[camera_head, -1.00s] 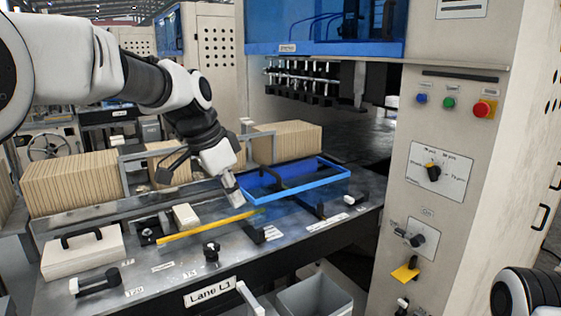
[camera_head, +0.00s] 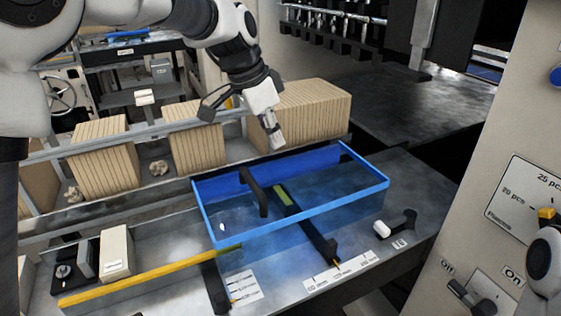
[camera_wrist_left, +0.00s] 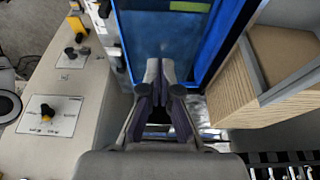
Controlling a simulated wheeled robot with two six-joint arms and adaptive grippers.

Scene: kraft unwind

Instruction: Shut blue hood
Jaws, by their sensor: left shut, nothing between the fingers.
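The blue hood (camera_head: 300,222), a see-through cover with a bright blue frame and a black handle (camera_head: 253,192), lies low over the metal lane table in the head view. I cannot tell whether its edges touch the table. My left gripper (camera_head: 275,141) is shut and empty above the hood's far edge, apart from the handle. In the left wrist view the shut fingers (camera_wrist_left: 164,88) point toward the blue hood (camera_wrist_left: 165,40), which fills the top middle. My right gripper does not show clearly.
Several stacks of kraft sheets (camera_head: 312,112) stand behind the hood, close to my left gripper. A yellow bar (camera_head: 150,276) and a beige block (camera_head: 115,250) lie left of the hood. The machine panel with knobs (camera_head: 515,205) stands at the right.

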